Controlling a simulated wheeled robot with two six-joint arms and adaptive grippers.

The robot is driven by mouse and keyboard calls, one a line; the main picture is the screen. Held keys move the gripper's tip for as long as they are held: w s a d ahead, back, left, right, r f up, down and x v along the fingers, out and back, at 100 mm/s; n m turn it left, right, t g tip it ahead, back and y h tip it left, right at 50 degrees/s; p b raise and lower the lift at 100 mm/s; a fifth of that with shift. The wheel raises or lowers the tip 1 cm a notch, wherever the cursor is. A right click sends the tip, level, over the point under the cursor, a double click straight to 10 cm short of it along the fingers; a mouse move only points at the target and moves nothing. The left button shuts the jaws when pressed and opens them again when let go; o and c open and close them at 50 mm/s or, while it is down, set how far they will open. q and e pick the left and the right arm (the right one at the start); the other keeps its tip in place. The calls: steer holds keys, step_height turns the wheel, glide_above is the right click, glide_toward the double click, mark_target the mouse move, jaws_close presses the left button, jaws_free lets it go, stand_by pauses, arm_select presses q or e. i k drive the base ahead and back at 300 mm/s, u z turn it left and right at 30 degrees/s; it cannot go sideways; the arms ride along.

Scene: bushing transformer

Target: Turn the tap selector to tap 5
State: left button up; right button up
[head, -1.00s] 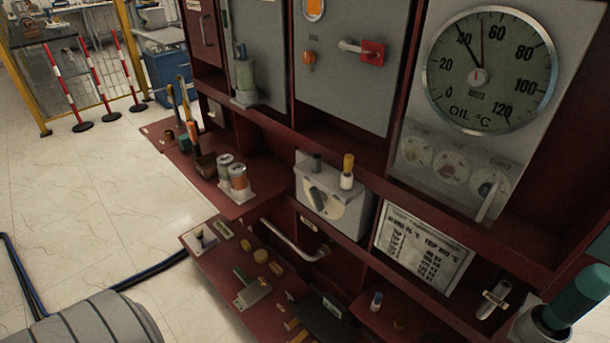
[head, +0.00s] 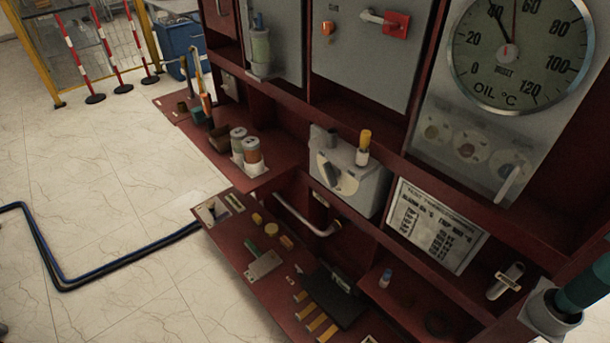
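The tap selector appears to be the pale grey box (head: 349,182) on the red cabinet's middle ledge. Its front has a light dial with a dark, slanting rotary handle (head: 326,173). The dial marks are too small to read, so I cannot tell which tap the handle points at. A yellow-topped white bottle-like item (head: 363,150) stands at the top of the box. Neither of my grippers is in view, and nothing touches the handle.
A large oil temperature gauge (head: 520,55) is at the upper right. A printed plate (head: 437,225) is right of the box. A curved metal bar (head: 305,219) is below it. Two cans (head: 246,151) stand on the left shelf. A blue hose (head: 110,268) lies on open floor.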

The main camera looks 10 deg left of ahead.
mark_target(332, 173)
steer(key=u, duration=1.5)
steer(key=i, duration=0.5)
steer(key=z, duration=2.65)
